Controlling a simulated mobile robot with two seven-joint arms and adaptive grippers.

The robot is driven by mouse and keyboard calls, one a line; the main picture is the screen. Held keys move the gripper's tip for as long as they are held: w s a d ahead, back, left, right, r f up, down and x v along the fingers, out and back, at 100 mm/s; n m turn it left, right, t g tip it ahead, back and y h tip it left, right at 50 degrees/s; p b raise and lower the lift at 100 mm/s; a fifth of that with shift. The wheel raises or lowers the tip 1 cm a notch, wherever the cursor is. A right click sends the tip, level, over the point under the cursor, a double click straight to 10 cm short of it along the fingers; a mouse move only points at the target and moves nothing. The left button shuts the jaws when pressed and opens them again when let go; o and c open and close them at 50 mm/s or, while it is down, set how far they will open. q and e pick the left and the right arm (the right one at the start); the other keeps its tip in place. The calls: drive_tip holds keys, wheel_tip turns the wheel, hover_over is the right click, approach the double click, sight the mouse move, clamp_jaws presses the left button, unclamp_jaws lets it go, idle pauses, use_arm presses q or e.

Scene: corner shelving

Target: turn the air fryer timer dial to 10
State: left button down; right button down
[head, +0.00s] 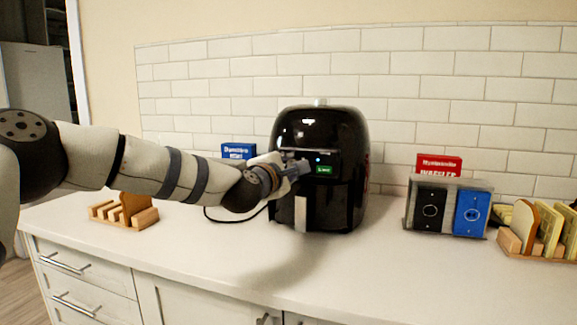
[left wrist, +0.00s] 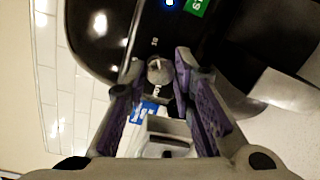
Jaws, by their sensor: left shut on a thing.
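The black air fryer (head: 322,120) stands upright on the counter against the tiled wall. It has a blue light and a green label (head: 324,169) on its front. My left gripper (head: 297,168) reaches in from the left and is at the left part of its front panel, hiding the dial in the head view. In the left wrist view the round grey timer dial (left wrist: 159,71) sits between the fingertips of my left gripper (left wrist: 160,68), which is shut on it. The dial's exact setting is too small to read. My right gripper is not in view.
A blue box (head: 237,150) stands behind my left arm. A wooden rack (head: 130,213) is at the left. A metal holder with black and blue fronts (head: 446,207), a red box (head: 438,163) and a rack of bread slices (head: 540,232) are at the right. The counter front is clear.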

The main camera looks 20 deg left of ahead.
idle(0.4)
use_arm(q)
drive_tip(key=c, duration=1.3)
unclamp_jaws()
drive_tip(key=shift+c, duration=0.2)
drive_tip(key=s, duration=1.2)
drive_tip(key=shift+a+r, duration=0.3)
drive_tip(key=shift+a, duration=0.15)
